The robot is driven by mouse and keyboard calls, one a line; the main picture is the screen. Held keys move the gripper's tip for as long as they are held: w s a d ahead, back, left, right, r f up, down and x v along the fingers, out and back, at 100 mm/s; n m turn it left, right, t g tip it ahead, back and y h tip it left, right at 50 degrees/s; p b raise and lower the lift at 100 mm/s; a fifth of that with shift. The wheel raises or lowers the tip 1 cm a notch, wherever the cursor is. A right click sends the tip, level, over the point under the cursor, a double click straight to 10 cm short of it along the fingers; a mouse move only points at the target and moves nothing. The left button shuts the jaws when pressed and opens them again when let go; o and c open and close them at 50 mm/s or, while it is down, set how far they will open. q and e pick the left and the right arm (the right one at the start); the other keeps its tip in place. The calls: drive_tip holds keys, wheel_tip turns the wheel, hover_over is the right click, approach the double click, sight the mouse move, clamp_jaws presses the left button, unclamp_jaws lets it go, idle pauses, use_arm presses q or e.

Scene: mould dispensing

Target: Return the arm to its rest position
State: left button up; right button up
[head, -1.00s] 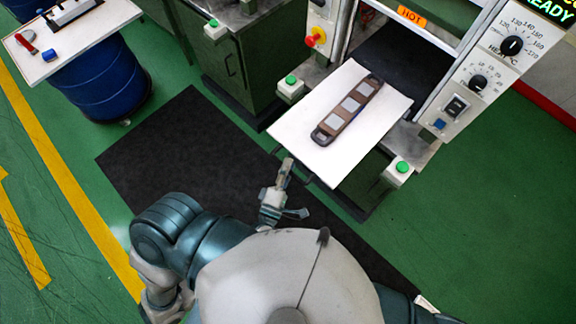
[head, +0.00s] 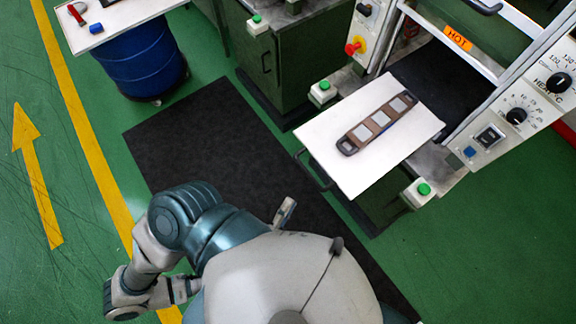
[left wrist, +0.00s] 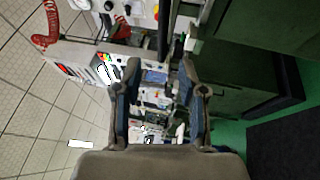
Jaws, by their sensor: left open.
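My left arm (head: 205,235) comes in from the left, with its elbow bent low at the left and the forearm passing behind my pale rounded body. Only a small part of my left gripper (head: 284,213) shows past the body's upper edge, over the black mat. In the left wrist view the two fingers of my left gripper (left wrist: 158,80) stand apart with nothing between them. A brown mould (head: 377,123) with three grey squares lies on the white platen (head: 345,178) of the press, well apart from the gripper. My right gripper is not in view.
The press has a control panel (head: 515,120) at right and green buttons beside the platen. A green cabinet (head: 285,65) stands left of it. A blue barrel (head: 145,65) under a white tabletop (head: 120,18) is at upper left. The black mat (head: 215,130) is clear.

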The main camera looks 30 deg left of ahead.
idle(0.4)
use_arm(q)
wheel_tip(320, 180, down, 34)
drive_tip(key=m+g+h, duration=0.5)
drive_tip(key=m+g, duration=0.4)
drive_tip(key=m, duration=0.6)
drive_tip(key=s+a+f+m+g+y, duration=0.2)
drive_tip(key=s+a+f+g, duration=0.3)
drive_tip(key=s+f, duration=0.3)
drive_tip(key=s+a+f+m+g+y+b, duration=0.1)
drive_tip(key=s+a+f+m+g, duration=0.3)
drive_tip(key=s+f, duration=0.4)
wheel_tip(320, 180, down, 4)
drive_tip(key=shift+s+a+f+m+g+y, duration=0.1)
drive_tip(key=shift+s+a+m+g+y, duration=0.2)
drive_tip(key=shift+a+m+g+y, duration=0.15)
